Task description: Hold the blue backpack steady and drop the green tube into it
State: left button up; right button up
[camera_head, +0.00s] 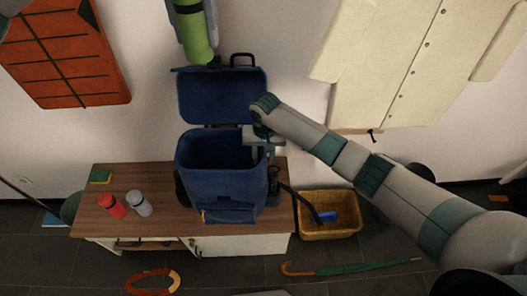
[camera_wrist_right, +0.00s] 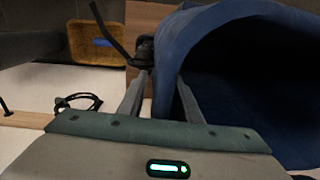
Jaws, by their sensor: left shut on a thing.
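The blue backpack (camera_head: 222,182) stands upright on the table with its lid (camera_head: 222,97) folded back and its mouth open. The green tube (camera_head: 199,48) has a dark band and hangs above the lid, to the left of its middle. My left gripper (camera_head: 192,14) is shut on the tube, pointing down from the top edge. My right gripper (camera_head: 262,142) is at the right side of the backpack's rim. In the right wrist view its fingers (camera_wrist_right: 163,82) straddle the blue wall, one outside and one inside; whether they press on it cannot be told.
A wicker basket (camera_head: 328,228) with a blue item stands to the right on the floor. A green umbrella (camera_head: 352,268) lies in front.

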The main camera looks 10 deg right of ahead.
grip_shut()
dwell(1.4)
